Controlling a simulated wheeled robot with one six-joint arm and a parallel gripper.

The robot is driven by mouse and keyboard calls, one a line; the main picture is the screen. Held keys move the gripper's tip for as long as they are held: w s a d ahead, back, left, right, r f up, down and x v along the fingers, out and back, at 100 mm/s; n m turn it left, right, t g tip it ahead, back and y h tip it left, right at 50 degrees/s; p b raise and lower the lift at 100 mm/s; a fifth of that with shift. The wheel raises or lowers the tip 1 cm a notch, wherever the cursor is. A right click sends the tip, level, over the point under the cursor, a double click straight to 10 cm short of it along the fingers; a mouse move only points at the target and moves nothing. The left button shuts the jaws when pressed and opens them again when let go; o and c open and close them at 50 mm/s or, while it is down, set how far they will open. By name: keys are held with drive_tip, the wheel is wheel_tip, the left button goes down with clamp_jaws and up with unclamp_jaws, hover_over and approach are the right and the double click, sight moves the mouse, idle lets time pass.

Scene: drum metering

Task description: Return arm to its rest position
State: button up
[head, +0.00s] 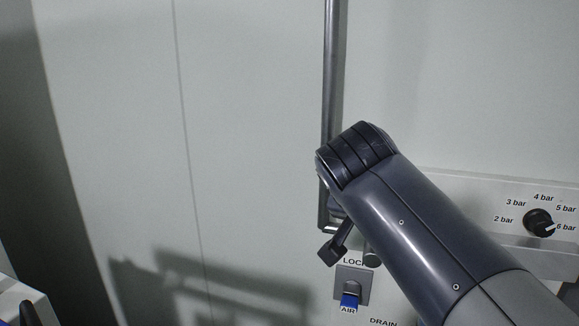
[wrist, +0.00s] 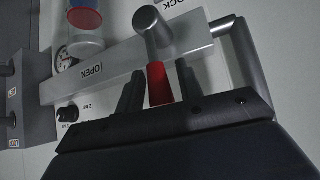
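My arm (head: 420,220) reaches in from the lower right of the head view, with its dark joint bent in front of the wall panel. My gripper (wrist: 158,67) shows in the wrist view with its two dark fingers spread apart. A red part (wrist: 157,86) shows between the fingers, with a gap on each side. Its lower end is hidden behind the gripper body. A grey cylindrical knob (wrist: 152,27) stands just beyond the fingertips. I cannot tell whether a finger touches anything. The gripper is not clearly visible in the head view.
A vertical pipe (head: 333,70) runs down behind my arm. Below are a blue AIR switch (head: 349,300) and a small dark piece (head: 333,252). A pressure dial (head: 539,223) sits at right. A bar marked OPEN (wrist: 90,72) and a gauge (wrist: 63,58) lie close to the gripper.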

drive_tip(key=shift+x, duration=0.9)
drive_tip(key=shift+d, duration=0.1)
drive_tip(key=shift+s+r, duration=0.1)
